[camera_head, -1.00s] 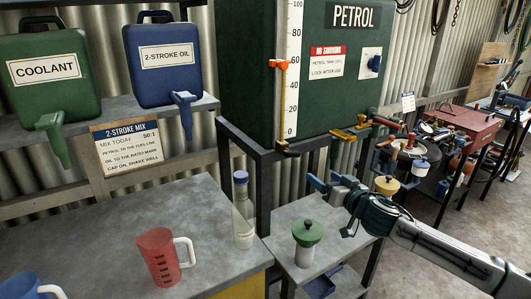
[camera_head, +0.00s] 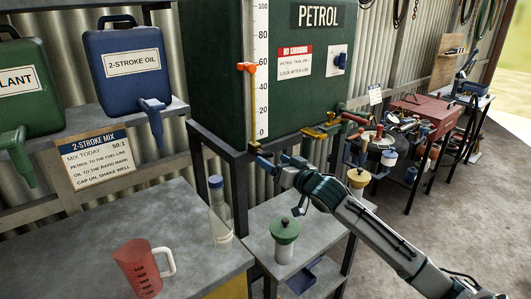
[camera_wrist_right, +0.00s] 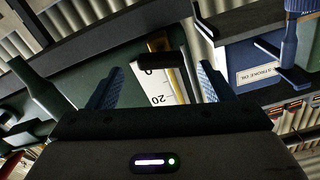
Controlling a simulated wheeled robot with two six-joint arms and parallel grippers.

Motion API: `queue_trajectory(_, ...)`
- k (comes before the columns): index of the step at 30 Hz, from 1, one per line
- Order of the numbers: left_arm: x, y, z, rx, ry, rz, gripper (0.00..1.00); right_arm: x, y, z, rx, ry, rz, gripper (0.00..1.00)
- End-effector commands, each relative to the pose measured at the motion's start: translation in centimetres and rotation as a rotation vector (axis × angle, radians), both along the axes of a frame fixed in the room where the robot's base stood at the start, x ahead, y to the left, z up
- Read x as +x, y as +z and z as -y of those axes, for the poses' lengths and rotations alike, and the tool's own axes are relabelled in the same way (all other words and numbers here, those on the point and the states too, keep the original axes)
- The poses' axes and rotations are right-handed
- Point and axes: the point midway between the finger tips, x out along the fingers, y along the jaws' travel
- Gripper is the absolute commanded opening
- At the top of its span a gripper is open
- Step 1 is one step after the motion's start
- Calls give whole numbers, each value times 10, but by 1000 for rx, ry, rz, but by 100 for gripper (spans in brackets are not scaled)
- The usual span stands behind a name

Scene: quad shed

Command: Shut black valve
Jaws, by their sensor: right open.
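A green petrol tank (camera_head: 285,100) stands on a dark frame, with a white gauge strip (camera_head: 262,75) on its front. Brass-coloured and red valve fittings (camera_head: 320,131) sit at its lower right edge. I cannot make out for certain which valve is the black one. My right gripper (camera_head: 280,180) is open and empty, near the lower end of the gauge strip, left of and below the fittings. My left gripper is out of view.
A blue 2-stroke oil can (camera_head: 128,65) and a green coolant can stand on the left shelf. A clear bottle (camera_head: 220,215) and red jug (camera_head: 140,268) stand on the bench. A green-lidded container (camera_head: 285,238) stands below my right gripper. A red toolbox (camera_head: 420,110) is further right.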

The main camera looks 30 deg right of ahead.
Motion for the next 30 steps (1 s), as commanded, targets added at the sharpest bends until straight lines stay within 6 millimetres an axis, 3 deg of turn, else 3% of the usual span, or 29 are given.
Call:
queue_trajectory(10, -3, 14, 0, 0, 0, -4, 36, 41, 2, -3, 4, -1, 0, 75)
queue_trajectory(23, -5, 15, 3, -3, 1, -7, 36, 49, 0, -4, -1, 0, 0, 75)
queue_trajectory(30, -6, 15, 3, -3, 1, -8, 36, 49, 0, -4, -1, 0, 0, 30)
